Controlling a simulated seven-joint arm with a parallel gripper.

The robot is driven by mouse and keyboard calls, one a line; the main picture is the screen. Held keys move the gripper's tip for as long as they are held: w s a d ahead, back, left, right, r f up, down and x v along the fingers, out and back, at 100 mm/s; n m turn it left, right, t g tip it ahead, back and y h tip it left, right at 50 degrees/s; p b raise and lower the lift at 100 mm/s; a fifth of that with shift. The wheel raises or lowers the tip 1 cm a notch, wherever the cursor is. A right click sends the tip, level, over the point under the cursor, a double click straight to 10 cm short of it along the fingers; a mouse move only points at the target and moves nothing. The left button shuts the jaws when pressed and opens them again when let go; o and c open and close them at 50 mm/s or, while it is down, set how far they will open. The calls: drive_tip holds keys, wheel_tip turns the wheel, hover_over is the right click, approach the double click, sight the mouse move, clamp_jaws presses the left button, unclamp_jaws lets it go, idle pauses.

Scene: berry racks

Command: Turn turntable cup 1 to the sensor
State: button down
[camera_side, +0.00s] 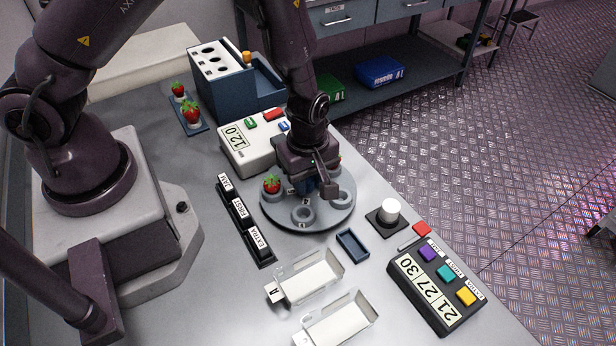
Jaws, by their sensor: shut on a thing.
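The round grey turntable (325,222) stands on the table under my gripper. One rim cup at its left holds a strawberry (271,184). The front cup (303,214) and the right cup (342,197) look empty. A bit of red shows behind my gripper at the far side. The cup numbers are too small to read. My gripper (315,188) points down over the turntable's middle, shut on a blue part there that is mostly hidden, apparently its hub.
A label rack (246,222) stands left of the turntable. Two white trays (310,284) and a small blue tray (352,245) lie in front. A white dome (390,210) and a button panel (434,292) are at right. A blue rack (222,85) and two strawberries (192,112) are behind.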

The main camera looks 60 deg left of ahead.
idle(0.4)
drive_tip(key=c, duration=0.9)
unclamp_jaws()
drive_tip(key=shift+o, duration=0.2)
drive_tip(key=shift+r, duration=0.1)
wheel_tip(320, 180, up, 13)
